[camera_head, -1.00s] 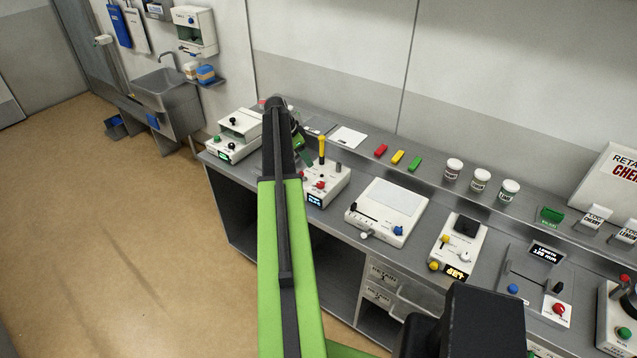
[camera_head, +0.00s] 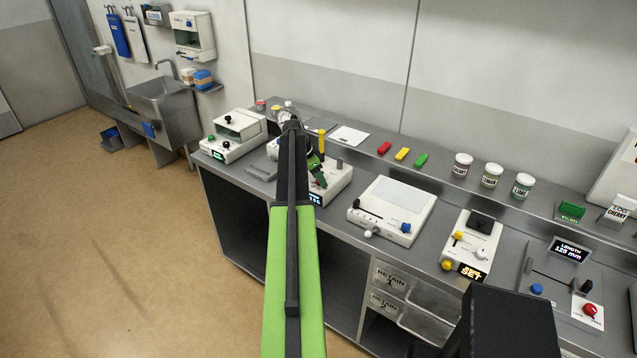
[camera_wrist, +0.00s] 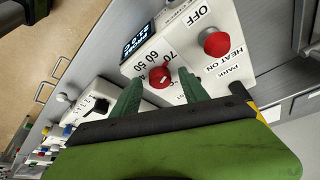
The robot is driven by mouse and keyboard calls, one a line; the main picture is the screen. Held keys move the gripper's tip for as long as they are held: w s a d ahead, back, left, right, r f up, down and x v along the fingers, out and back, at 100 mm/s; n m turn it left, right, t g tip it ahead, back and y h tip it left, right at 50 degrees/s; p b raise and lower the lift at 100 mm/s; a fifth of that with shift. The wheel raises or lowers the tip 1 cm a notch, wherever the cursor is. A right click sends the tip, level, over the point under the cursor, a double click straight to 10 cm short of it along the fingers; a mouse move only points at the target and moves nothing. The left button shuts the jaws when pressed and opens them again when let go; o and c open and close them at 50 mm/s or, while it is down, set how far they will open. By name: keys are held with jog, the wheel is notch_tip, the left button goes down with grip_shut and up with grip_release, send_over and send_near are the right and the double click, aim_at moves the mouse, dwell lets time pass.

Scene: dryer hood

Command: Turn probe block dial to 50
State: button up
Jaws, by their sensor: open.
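The probe block (camera_wrist: 185,58) is a white box with a small lit display (camera_wrist: 137,39). Its red dial (camera_wrist: 160,78) shows in the wrist view beside printed numbers including 50, 60 and 70. A pale mark shows on the dial, but I cannot read its exact setting. My gripper (camera_wrist: 160,92) is open, with one green finger on each side of the dial and no clear grip on it. A second red knob (camera_wrist: 215,43) sits by OFF and HEAT ON. In the head view, my arm and gripper (camera_head: 317,172) partly hide the probe block (camera_head: 338,180).
A yellow-handled probe (camera_head: 321,142) stands upright at the block's back. A white device with a flat plate (camera_head: 393,205) is to the right, and another white device (camera_head: 236,133) is to the left. Red, yellow and green pieces lie behind on the bench.

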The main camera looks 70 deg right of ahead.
grip_shut()
jog(key=shift+s+n, duration=0.1)
jog(key=shift+n, duration=0.3)
jog(key=n, duration=0.1)
jog(key=n+t, duration=0.1)
jog(key=n, duration=0.1)
jog(key=shift+s+a+h, duration=0.15)
jog(key=shift+h, duration=0.25)
jog(key=n+t, duration=0.1)
jog(key=n, duration=0.1)
jog(key=n+t, duration=0.1)
jog(key=n, duration=0.2)
jog(key=shift+s, duration=0.2)
jog(key=n+t, duration=0.1)
jog(key=n, duration=0.3)
jog(key=shift+n+t, duration=0.4)
jog(key=shift+s+d+n+t+y, duration=0.1)
jog(key=shift+n+t+y, duration=0.15)
jog(key=shift+n, duration=0.75)
jog(key=shift+s+d+n+t+y, duration=0.15)
jog(key=shift+n+t, duration=0.2)
jog(key=shift+n, duration=0.65)
jog(key=shift+w, duration=0.1)
